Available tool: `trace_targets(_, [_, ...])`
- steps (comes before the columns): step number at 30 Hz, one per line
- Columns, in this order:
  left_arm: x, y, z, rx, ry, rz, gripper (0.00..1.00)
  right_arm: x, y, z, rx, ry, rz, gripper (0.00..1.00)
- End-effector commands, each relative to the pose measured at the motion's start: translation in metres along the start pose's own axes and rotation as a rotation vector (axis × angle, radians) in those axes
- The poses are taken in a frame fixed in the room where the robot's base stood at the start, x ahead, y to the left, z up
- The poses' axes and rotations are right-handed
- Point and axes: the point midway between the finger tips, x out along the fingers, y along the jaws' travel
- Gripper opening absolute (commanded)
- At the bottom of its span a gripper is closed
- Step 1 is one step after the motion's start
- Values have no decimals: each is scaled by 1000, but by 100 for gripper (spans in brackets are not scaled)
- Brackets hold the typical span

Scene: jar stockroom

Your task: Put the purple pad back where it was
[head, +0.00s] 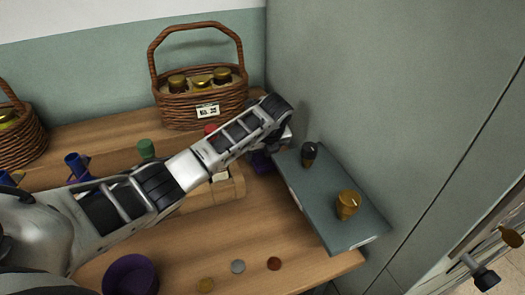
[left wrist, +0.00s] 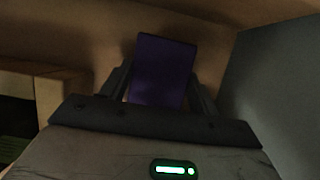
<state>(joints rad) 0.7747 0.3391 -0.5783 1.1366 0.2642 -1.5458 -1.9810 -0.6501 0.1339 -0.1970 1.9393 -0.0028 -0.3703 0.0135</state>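The purple pad (left wrist: 163,72) stands out between the two fingers of my left gripper (left wrist: 162,88) in the left wrist view, and the fingers touch its side edges. In the head view a small part of the purple pad (head: 261,162) shows below my left gripper (head: 273,148), beside the left edge of the grey-green board. The arm hides most of the pad there, and I cannot tell whether it touches the table. My right gripper is not in view.
The grey-green board (head: 318,206) bears a black knob-like piece (head: 309,154) and a gold one (head: 347,205). A wooden rack (head: 205,196) lies under my arm. A wicker basket (head: 203,108) holds jars behind. A purple bowl (head: 131,274) and small discs (head: 238,266) are in front.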

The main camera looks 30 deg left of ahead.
Motion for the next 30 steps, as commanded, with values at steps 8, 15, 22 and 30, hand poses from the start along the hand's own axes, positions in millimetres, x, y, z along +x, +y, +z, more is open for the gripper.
trace_targets(8, [0,0,0,0,1,0,83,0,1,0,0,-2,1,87])
trace_targets(15, [-11,-1,1,0,-1,-3,83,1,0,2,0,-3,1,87])
trace_targets(22, [-59,-1,2,1,-3,-5,83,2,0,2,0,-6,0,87])
trace_targets(30, [-108,0,1,0,-1,-2,83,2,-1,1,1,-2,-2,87])
